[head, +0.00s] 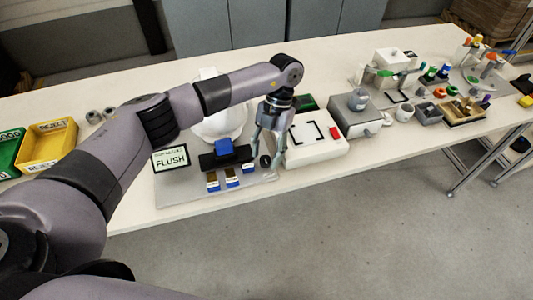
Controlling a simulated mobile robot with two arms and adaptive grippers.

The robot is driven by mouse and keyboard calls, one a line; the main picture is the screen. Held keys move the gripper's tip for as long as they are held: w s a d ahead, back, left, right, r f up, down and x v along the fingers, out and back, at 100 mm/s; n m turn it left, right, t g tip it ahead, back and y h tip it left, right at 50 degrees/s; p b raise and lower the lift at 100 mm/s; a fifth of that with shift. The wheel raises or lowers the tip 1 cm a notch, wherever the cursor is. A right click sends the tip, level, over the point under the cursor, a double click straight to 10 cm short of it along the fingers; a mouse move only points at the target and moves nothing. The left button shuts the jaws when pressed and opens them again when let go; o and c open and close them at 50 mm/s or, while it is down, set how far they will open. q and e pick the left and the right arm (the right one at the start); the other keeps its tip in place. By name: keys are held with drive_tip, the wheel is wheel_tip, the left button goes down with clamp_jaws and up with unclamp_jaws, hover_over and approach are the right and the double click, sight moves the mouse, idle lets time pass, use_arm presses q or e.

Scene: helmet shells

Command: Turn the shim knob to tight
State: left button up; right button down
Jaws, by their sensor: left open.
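My left gripper (267,155) hangs down from the wrist with its two fingers spread. It is over the right end of a black cylindrical fixture (212,160) that carries a blue block (225,147). A small dark round knob (264,161) shows between or just behind the fingertips; I take it for the shim knob. I cannot tell whether the fingers touch it, and its setting is too small to read. A white helmet shell (215,128) stands behind the fixture, partly hidden by my left arm. My right gripper is not in view.
A small display (170,158) reading "FLUSH" stands left of the fixture. Several blue-and-brown pieces (231,178) lie in front. A white box (313,139) with a red patch is close on the right.

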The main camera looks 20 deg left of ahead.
use_arm(q)
drive_tip(key=v, duration=0.7)
idle(0.5)
